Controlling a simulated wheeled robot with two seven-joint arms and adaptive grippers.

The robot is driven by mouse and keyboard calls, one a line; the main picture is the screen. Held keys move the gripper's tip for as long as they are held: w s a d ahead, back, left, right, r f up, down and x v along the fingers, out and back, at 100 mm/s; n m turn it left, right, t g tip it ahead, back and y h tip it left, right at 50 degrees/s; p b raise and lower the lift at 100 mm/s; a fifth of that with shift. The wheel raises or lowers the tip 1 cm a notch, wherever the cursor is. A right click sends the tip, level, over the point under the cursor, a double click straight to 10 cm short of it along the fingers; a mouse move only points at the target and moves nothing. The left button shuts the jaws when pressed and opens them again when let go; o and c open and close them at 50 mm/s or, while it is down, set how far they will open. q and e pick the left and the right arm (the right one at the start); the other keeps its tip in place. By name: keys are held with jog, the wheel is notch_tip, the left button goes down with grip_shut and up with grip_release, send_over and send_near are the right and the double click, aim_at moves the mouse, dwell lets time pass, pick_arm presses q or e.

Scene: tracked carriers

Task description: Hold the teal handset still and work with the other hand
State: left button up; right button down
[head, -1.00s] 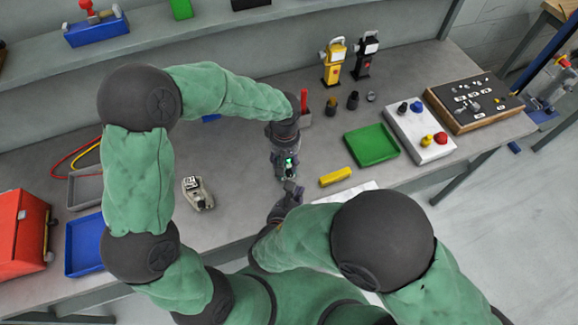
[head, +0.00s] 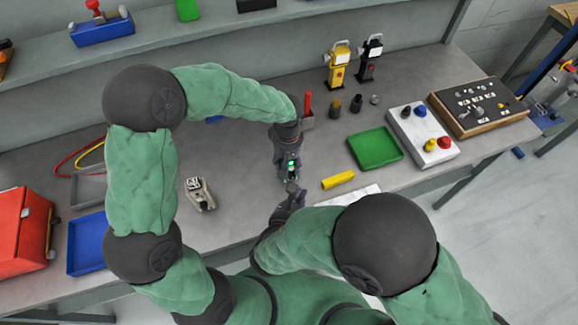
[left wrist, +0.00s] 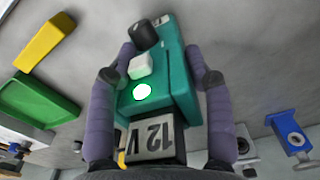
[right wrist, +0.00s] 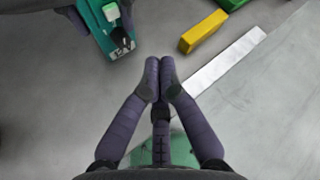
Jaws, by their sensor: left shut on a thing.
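My left gripper (left wrist: 162,76) is shut on the teal handset (left wrist: 177,48), with a finger on each side of it. The handset has a black knob (left wrist: 143,36), a white button (left wrist: 140,66), a lit green lamp (left wrist: 142,92) and a grey block marked 12V (left wrist: 155,147) at its near end. In the head view the handset's green lamp (head: 291,164) shows below my left wrist. My right gripper (right wrist: 160,78) is shut and empty, its fingertips together, apart from the handset (right wrist: 100,22). In the head view my right gripper (head: 292,188) is just below the handset.
A yellow block (head: 338,180) and a white strip (right wrist: 225,60) lie right of my right gripper. A green tray (head: 375,147) and a white board with coloured knobs (head: 420,150) stand farther right. A grey device (head: 199,194) and blue tray (head: 87,245) are left.

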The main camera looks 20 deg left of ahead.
aim_at(292, 168)
pick_arm(q)
jog(key=shift+s+f, duration=0.25)
pick_arm(e)
jog(key=shift+w+a, duration=0.5)
jog(key=shift+w, duration=0.3)
jog(key=shift+w+a, duration=0.55)
jog(key=shift+w, duration=0.3)
jog(key=shift+w+a, duration=0.5)
jog(key=shift+w, duration=0.3)
jog(key=shift+w+a, duration=0.1)
jog(key=shift+w, duration=0.05)
dwell(0.5)
jog(key=shift+w+a, duration=0.15)
jog(key=shift+w, duration=0.1)
dwell(0.3)
pick_arm(q)
jog(key=shift+w, duration=0.1)
pick_arm(e)
jog(key=shift+s+d, duration=0.2)
jog(key=shift+s, duration=0.2)
